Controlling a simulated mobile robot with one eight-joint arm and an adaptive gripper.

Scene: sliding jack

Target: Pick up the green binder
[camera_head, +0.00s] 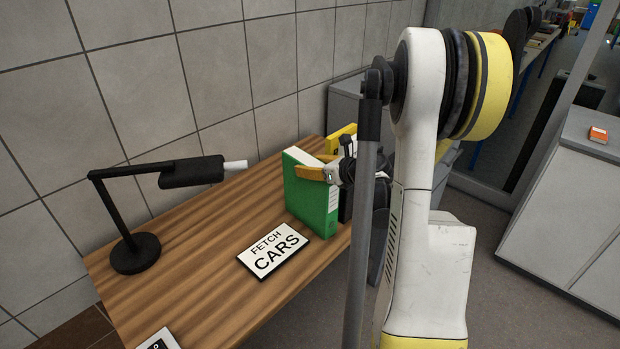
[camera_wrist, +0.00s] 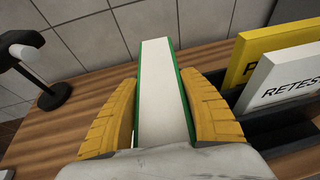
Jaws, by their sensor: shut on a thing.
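The green binder (camera_head: 315,205) stands upright on the wooden desk, toward its right end. In the wrist view the binder (camera_wrist: 162,85) shows its white page edge between green covers. My gripper (camera_head: 328,171) reaches it from the right at its upper part. In the wrist view my gripper's yellow fingers (camera_wrist: 162,112) lie along both sides of the binder, shut on it. I cannot tell whether the binder's bottom is clear of the desk. My arm hides part of the area right of the binder.
A black desk lamp (camera_head: 135,253) stands on the left of the wooden desk (camera_head: 210,250). A "FETCH CARS" sign (camera_head: 273,250) lies in front of the binder. A yellow sign (camera_wrist: 265,58) and a white "RETES" sign (camera_wrist: 285,82) stand in a dark holder close on the right.

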